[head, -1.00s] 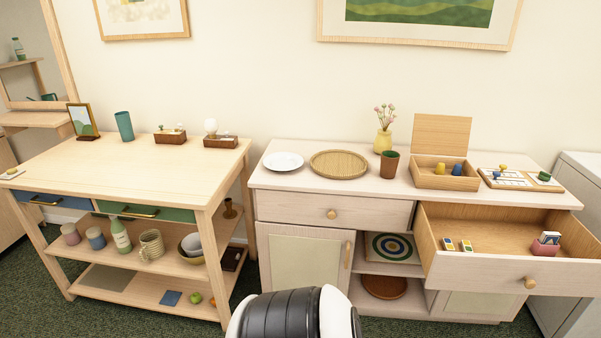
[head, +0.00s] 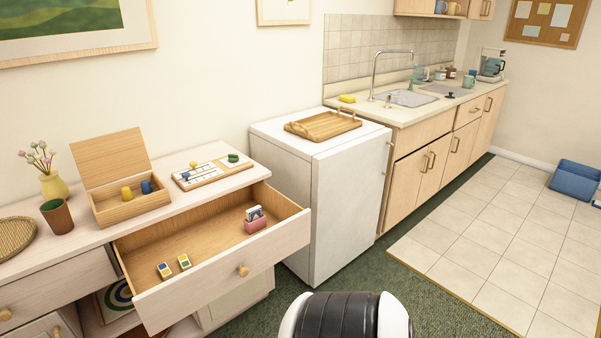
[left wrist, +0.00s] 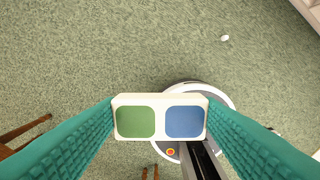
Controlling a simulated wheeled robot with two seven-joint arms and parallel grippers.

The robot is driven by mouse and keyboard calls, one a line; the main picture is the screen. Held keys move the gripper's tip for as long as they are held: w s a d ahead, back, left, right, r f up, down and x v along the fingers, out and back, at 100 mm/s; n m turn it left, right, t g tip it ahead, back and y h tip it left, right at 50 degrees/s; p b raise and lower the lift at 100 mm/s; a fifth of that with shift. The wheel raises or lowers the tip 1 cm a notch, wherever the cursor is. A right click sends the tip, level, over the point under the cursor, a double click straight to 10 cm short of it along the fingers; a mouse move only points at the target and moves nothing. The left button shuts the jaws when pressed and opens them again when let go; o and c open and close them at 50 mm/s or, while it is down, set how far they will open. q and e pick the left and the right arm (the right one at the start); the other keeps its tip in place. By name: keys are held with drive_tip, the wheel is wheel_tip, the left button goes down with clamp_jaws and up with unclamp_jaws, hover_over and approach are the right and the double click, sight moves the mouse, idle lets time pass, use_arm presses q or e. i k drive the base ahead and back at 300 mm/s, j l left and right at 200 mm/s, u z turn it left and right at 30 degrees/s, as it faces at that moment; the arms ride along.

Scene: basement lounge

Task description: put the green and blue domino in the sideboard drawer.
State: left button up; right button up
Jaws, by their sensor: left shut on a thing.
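The green and blue domino (left wrist: 160,102) shows in the left wrist view, with a white body, a green square on the left and a blue square on the right. My left gripper (left wrist: 160,124) is shut on it, a teal finger at each end, above the green carpet. The sideboard drawer (head: 205,290) is open in the head view. Inside it are two small dominoes, one yellow and blue (head: 164,271) and one with yellow and green (head: 184,262), and a pink holder (head: 255,221) with cards. Neither gripper shows in the head view.
The sideboard top (head: 92,234) holds an open wooden box (head: 130,207), a game board (head: 212,173), a brown cup (head: 57,216) and a yellow vase (head: 53,187). A white appliance (head: 345,190) with a wooden tray (head: 323,125) stands right of the drawer. The drawer's middle is bare.

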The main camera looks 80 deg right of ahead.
sight(220, 245)
drive_tip(key=k+l+z, duration=0.2)
drive_tip(key=l+z, duration=0.3)
drive_tip(key=l, duration=0.8)
drive_tip(key=l+z, duration=0.5)
drive_tip(key=l, duration=0.8)
